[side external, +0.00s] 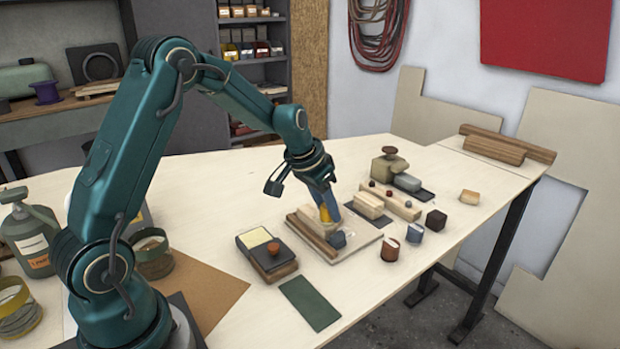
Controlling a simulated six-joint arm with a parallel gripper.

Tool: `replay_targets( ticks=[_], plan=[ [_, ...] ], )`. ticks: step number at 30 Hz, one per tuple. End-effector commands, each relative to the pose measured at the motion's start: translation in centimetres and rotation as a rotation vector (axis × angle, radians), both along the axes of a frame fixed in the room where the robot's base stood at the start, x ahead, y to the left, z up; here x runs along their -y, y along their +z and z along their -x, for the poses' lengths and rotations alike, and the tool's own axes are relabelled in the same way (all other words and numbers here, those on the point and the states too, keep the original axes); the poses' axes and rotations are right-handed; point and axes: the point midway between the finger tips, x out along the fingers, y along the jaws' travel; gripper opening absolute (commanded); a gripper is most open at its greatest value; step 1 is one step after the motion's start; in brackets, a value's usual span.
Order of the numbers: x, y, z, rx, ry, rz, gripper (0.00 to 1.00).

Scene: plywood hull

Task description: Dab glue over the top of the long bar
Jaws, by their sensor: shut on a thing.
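My gripper (326,203) points down over the work board (355,250) near the middle of the table. It is shut on a small yellow-orange thing (325,214), mostly hidden by the fingers; I cannot tell if it is a glue dabber. A dark box with a pale yellow pad (254,238) stands left of the board; the pad may be glue. No glue can be made out on the bar.
Pale blocks (369,205) stand right of my gripper, with several small coloured blocks beyond. A green mat (310,303) lies in front.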

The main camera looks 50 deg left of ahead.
Motion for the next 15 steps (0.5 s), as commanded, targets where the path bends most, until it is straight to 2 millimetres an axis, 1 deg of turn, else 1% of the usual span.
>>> replay_targets(
  ticks=[1, 15],
  plan=[
    [-0.6, 0.0, 0.0, -0.001, 0.005, 0.001, 0.00],
    [-4.9, 0.0, 0.0, 0.000, 0.003, 0.001, 0.00]
  ],
)
